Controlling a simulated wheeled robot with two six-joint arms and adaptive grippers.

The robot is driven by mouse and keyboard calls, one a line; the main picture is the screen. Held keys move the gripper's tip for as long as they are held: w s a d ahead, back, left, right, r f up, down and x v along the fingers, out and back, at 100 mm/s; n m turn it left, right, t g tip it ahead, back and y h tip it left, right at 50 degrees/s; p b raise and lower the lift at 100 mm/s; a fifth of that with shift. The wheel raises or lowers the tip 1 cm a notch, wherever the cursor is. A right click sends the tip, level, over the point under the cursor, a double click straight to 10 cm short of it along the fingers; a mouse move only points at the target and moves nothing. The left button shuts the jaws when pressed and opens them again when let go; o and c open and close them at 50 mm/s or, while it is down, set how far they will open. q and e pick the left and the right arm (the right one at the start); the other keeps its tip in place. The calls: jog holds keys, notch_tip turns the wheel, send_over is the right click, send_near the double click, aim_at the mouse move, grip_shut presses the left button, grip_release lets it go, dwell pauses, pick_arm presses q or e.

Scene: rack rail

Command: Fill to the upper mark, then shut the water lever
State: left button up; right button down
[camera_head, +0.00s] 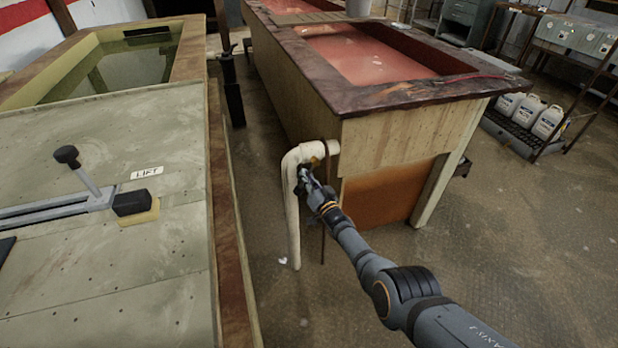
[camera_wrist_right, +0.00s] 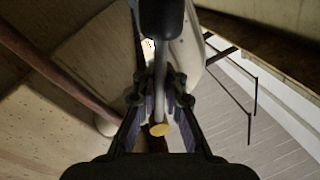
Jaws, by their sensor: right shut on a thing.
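My right gripper (camera_head: 304,180) reaches the white pipe (camera_head: 293,220) at the near corner of the wooden tank (camera_head: 402,97). In the right wrist view the gripper (camera_wrist_right: 160,105) is shut on a slim grey lever (camera_wrist_right: 160,78), which I take for the water lever; a dark rounded part sits above it. A yellow disc (camera_wrist_right: 159,129) shows between the fingers. In the head view the fingers hide most of the lever. Reddish liquid (camera_head: 370,52) stands in the tank below its dark rim. I cannot make out an upper mark. My left gripper is not in view.
A second tank with greenish liquid (camera_head: 112,68) stands at the left. Near it, a metal top (camera_head: 130,250) carries a black-knobbed handle (camera_head: 68,157) and a LIFT label (camera_head: 147,172). White jugs (camera_head: 549,121) stand on a low rack at the right. Open floor (camera_head: 520,250) lies at the lower right.

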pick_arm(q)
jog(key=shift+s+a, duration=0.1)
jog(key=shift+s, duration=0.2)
pick_arm(e)
jog(key=shift+s+a+f+m, duration=0.25)
jog(key=shift+s+m, duration=0.05)
jog(key=shift+m, duration=0.4)
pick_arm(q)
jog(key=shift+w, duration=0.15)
